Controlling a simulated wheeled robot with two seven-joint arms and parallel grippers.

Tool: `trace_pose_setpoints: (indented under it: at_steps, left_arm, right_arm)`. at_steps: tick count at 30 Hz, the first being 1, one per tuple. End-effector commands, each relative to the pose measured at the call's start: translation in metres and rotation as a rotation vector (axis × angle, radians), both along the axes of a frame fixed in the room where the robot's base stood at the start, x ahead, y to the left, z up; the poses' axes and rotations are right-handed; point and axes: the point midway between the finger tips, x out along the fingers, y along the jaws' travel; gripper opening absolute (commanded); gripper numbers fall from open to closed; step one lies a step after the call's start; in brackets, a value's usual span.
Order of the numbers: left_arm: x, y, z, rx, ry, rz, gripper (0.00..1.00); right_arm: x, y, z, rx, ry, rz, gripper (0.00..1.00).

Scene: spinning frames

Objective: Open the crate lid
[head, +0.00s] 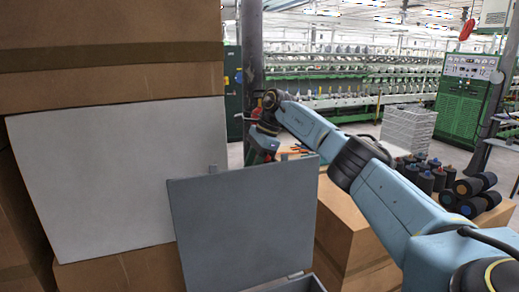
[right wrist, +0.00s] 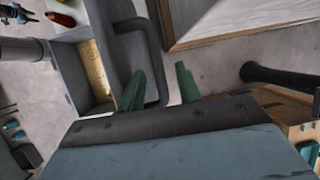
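The grey crate lid (head: 245,225) stands raised at the bottom centre of the head view, tilted, with a hinge at its lower right. Only a small part of the crate's rim (head: 305,285) shows below it. My right gripper (head: 264,138) is at the far side of the lid's top edge, small and partly hidden. In the right wrist view its two green fingers (right wrist: 160,88) are apart, with a bent dark grey handle (right wrist: 152,50) seen between and beyond them. I cannot tell whether they touch it. My left gripper is not in view.
Large cardboard boxes (head: 110,75) and a pale panel (head: 120,180) fill the left. Another cardboard box (head: 350,235) stands right of the lid, under my right arm. Dark spools (head: 425,182) lie at the right. Floor and spinning machines (head: 350,80) are behind.

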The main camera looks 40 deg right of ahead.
Motion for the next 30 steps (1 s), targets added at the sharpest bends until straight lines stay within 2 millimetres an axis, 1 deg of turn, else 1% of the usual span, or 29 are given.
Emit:
trace_pose_setpoints:
  at_steps: [6, 12, 15, 21, 30]
  left_arm:
    - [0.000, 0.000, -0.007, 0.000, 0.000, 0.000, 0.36]
    - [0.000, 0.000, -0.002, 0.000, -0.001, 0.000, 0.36]
    - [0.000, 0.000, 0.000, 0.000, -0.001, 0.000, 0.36]
    - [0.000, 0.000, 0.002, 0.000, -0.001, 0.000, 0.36]
    - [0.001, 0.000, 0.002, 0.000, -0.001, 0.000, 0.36]
  right_arm:
    - [-0.009, -0.016, 0.044, 0.002, -0.007, -0.004, 0.34]
    - [-0.018, -0.030, 0.086, 0.002, -0.004, -0.003, 0.34]
    - [-0.021, -0.035, 0.099, 0.000, -0.003, -0.002, 0.34]
    - [-0.025, -0.040, 0.111, 0.000, -0.001, -0.001, 0.34]
    - [-0.025, -0.041, 0.112, -0.001, 0.000, -0.001, 0.34]
